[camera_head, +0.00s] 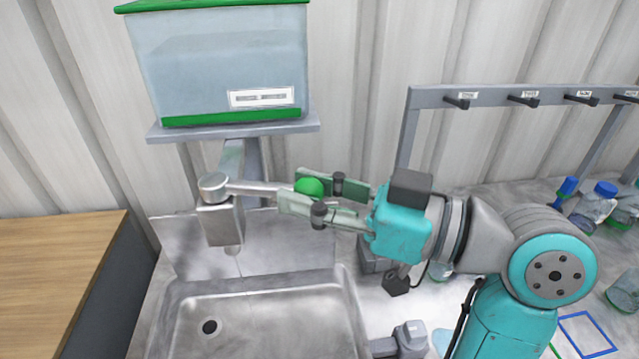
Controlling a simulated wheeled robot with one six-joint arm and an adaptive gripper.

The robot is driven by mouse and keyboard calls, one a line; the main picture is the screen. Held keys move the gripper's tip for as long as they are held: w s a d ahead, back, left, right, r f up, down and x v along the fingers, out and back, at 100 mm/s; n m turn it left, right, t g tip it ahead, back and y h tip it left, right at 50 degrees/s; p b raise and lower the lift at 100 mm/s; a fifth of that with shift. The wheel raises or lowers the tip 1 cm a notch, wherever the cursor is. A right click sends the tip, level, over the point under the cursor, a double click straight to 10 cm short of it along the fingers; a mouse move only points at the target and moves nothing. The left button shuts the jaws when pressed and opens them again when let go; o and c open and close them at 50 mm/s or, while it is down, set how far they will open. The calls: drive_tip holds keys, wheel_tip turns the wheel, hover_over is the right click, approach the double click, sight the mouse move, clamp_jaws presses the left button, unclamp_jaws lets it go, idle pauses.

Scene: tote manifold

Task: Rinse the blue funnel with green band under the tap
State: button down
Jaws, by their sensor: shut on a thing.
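The tap (221,222) is a grey metal body with a spout over the sink (270,318). Its lever (262,189) points right and ends in a green ball knob (309,187). My gripper (308,194) is shut on this knob, with one finger on each side. A faint thin line shows below the spout; I cannot tell whether it is water. No funnel with a green band can be made out clearly. A small blue object (567,190) stands at the far right, too small to identify. The sink basin looks empty, with a dark drain hole.
A water tank (225,65) with green edges sits on a shelf above the tap. A wooden counter (58,268) is on the left. A grey rack (490,97) with labelled pegs and blue-capped bottles (596,203) are on the right. My arm crosses the counter there.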

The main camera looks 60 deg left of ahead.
drive_tip(key=shift+s+d+t, duration=0.2)
drive_tip(key=shift+t, duration=0.1)
drive_tip(key=c, duration=0.8)
unclamp_jaws()
drive_tip(key=v, duration=1.2)
drive_tip(key=shift+f, duration=0.15)
drive_tip(key=shift+d, duration=0.15)
